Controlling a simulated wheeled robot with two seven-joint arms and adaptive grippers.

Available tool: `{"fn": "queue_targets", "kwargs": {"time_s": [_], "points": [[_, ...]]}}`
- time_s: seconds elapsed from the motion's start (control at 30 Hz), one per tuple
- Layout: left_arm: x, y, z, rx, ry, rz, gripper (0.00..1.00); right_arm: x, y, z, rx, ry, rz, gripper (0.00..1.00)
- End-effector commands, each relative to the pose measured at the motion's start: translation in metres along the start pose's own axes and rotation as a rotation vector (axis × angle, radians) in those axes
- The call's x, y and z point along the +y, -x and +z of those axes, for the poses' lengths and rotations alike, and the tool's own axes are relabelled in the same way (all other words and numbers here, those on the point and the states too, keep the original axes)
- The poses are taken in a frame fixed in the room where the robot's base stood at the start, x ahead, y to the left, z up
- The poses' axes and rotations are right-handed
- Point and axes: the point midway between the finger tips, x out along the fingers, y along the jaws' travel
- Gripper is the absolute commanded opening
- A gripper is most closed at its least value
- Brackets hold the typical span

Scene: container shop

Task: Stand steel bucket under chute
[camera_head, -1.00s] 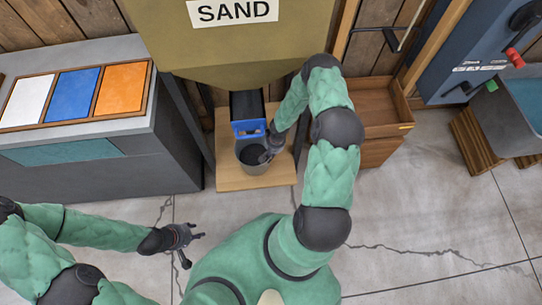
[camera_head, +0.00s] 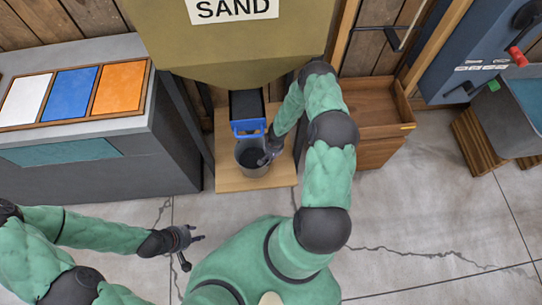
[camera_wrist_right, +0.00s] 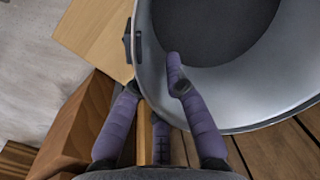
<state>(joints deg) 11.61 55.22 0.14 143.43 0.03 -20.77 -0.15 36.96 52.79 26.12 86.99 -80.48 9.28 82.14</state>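The grey steel bucket (camera_head: 241,166) is upright at the wooden platform (camera_head: 230,181), close below and in front of the dark chute (camera_head: 246,104) with its blue gate (camera_head: 247,127). My right gripper (camera_head: 270,152) is at the bucket's right rim. In the right wrist view its purple fingers (camera_wrist_right: 152,85) straddle the rim of the bucket (camera_wrist_right: 290,85), one reaching inside and another outside, seemingly closed on the wall. The bucket's inside looks dark; its base contact is hard to judge. My left gripper (camera_head: 183,243) is open and empty over the floor.
The sand hopper (camera_head: 240,45) hangs above the chute. A wooden box (camera_head: 375,105) stands close to the right of my right arm. A grey counter (camera_head: 100,170) with coloured panels is at left. A blue machine (camera_head: 455,50) is at far right. The front floor is clear.

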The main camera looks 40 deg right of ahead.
Motion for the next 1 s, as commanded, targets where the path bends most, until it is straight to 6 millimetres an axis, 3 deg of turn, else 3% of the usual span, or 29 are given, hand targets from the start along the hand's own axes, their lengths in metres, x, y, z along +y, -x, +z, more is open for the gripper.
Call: {"fn": "queue_targets", "kwargs": {"time_s": [0.47, 1.0], "points": [[0.001, 0.003, 0.0, 0.0, 0.0, 0.0, 0.4, 0.0, 0.007, 0.0, 0.0, 0.0, 0.0, 0.32], [0.015, 0.043, 0.002, 0.0, 0.0, 0.0, 0.4, -0.001, 0.104, 0.0, 0.001, -0.001, 0.0, 0.32]]}}
